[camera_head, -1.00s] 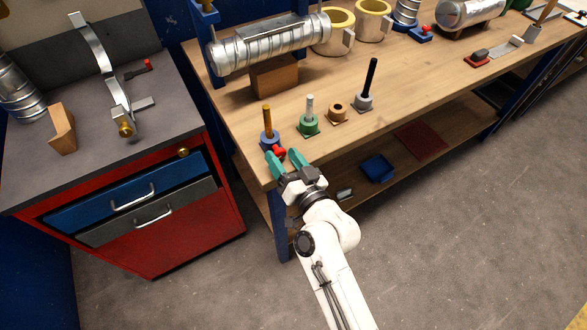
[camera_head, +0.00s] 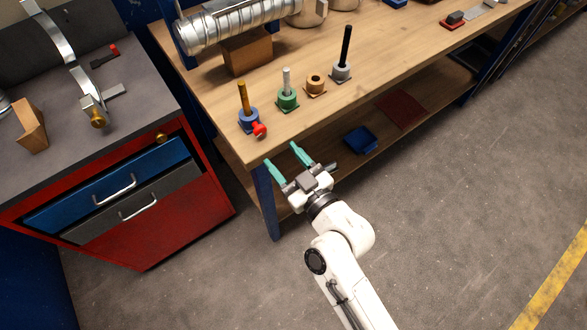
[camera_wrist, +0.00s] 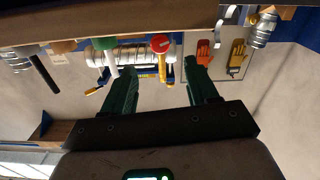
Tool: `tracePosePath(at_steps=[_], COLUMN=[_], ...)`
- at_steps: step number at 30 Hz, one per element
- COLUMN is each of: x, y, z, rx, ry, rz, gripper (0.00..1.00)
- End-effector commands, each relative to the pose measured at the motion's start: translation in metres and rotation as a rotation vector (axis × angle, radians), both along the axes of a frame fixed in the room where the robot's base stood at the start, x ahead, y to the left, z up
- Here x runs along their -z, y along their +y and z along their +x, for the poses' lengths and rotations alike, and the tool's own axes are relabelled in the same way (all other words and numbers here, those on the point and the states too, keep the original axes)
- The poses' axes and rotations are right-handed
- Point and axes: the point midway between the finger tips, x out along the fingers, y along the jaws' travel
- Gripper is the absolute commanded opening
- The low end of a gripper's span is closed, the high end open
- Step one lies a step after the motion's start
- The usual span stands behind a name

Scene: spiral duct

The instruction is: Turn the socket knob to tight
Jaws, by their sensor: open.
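A blue socket (camera_head: 248,119) stands at the near left corner of the wooden bench, with an orange peg (camera_head: 243,97) upright in it. Its red knob (camera_head: 260,130) sticks out toward the bench's front edge. My gripper (camera_head: 281,154) is open and empty, with green fingers spread, just off that edge and apart from the knob. In the wrist view the red knob (camera_wrist: 160,43) appears beyond the gap between my fingers (camera_wrist: 162,70). Whether the knob is tight or loose cannot be read.
A green socket (camera_head: 287,98) with a white peg, an orange-brown one (camera_head: 315,84) and a grey one (camera_head: 341,71) with a black peg stand in a row to the right. A red cabinet (camera_head: 180,220) is at left. Floor (camera_head: 450,220) is free at right.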

Motion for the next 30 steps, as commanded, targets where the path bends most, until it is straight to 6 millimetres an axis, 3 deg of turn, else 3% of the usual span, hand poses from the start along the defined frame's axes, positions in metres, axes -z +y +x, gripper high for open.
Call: tracePosePath(at_steps=[9,30], x=[0.0,0.004], y=[-0.016,-0.021], z=[-0.023,-0.026], rx=[0.0,-0.001], ry=[0.0,0.027], rz=[0.0,-0.014], gripper=[0.58,0.58])
